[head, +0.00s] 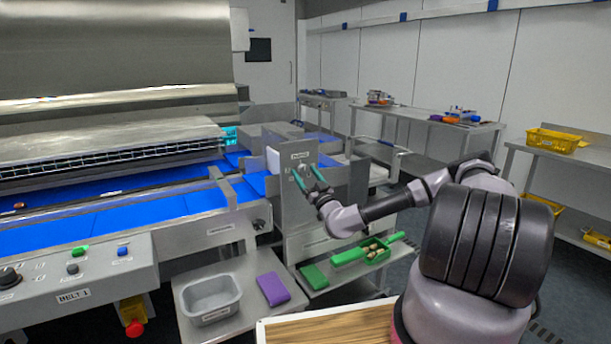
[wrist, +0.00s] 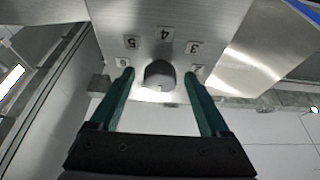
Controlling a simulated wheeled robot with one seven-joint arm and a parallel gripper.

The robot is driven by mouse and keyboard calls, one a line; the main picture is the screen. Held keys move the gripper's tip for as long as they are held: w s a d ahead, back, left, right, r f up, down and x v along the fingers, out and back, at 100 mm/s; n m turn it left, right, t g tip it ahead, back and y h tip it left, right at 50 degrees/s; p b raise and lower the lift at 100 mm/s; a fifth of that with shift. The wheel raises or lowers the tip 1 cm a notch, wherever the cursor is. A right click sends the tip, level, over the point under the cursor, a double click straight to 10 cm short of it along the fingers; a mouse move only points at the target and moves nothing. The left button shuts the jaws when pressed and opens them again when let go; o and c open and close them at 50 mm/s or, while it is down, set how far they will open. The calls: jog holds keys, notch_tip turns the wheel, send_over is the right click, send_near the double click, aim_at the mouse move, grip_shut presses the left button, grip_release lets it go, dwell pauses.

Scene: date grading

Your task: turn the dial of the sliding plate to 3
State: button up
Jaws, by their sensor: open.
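The dial (wrist: 160,72) is a dark grey round knob on a metal plate (wrist: 100,32), seen in the wrist view. Number tags ring it, upside down in that view: the 3 (wrist: 193,47) is up and right of the knob, the 4 (wrist: 164,33) above it, the 5 (wrist: 131,42) up and left. I cannot tell which number the dial points at. My gripper (wrist: 160,76) is open, with one green finger on each side of the knob and gaps showing. In the head view my gripper (head: 308,175) is at the upright grey plate (head: 293,205), hiding part of the dial.
A blue conveyor (head: 100,222) runs left of the plate. A control panel labelled BELT 1 (head: 110,278) is at lower left. Side tables stand along the back wall.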

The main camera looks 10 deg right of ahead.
jog(key=shift+c, duration=0.3)
grip_shut()
